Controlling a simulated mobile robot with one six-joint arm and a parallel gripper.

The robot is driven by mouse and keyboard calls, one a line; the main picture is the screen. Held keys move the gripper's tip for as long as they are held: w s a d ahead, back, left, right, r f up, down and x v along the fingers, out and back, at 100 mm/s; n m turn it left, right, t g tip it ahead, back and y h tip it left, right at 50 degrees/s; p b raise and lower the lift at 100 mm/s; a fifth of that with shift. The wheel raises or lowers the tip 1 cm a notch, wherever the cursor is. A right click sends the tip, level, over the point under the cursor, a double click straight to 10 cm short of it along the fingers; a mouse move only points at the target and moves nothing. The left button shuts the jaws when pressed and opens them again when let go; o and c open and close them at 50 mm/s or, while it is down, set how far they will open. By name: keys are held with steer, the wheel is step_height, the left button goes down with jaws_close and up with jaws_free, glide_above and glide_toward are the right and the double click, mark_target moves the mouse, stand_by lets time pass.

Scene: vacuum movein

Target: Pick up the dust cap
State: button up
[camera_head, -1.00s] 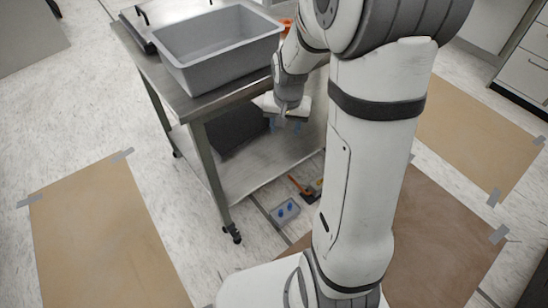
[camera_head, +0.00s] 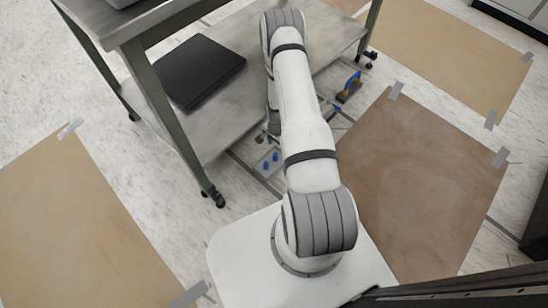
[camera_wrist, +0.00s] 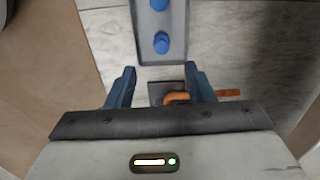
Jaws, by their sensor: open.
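Two blue caps, which look like dust caps, stand on a small grey tray (camera_head: 260,172) on the floor in the head view. The nearer is the lower-left cap (camera_head: 266,166) and the other is the upper-right cap (camera_head: 276,156). In the wrist view one blue cap (camera_wrist: 161,42) stands just beyond my fingertips, roughly centred between them, and the second cap (camera_wrist: 159,5) is at the top edge. My gripper (camera_wrist: 162,78) is open with its blue fingers apart and nothing held. In the head view my arm hides most of it.
An orange-handled tool (camera_wrist: 178,98) with a dark part lies below, between and beyond the right finger. A blue-handled tool (camera_head: 350,86) lies right of my arm. A metal cart (camera_head: 215,135) with a black flat case (camera_head: 200,68) on its lower shelf stands close by the tray.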

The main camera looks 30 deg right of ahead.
mark_target(276, 154)
steer(key=f+b, duration=0.1)
steer(key=f, duration=0.4)
steer(key=shift+s, duration=0.2)
steer(key=f+b, duration=0.2)
steer(key=f, duration=0.1)
steer(key=f+b, duration=0.1)
steer(key=f, duration=0.1)
steer(key=shift+w+a+f, duration=0.15)
steer(key=shift+w, duration=0.15)
jaws_close()
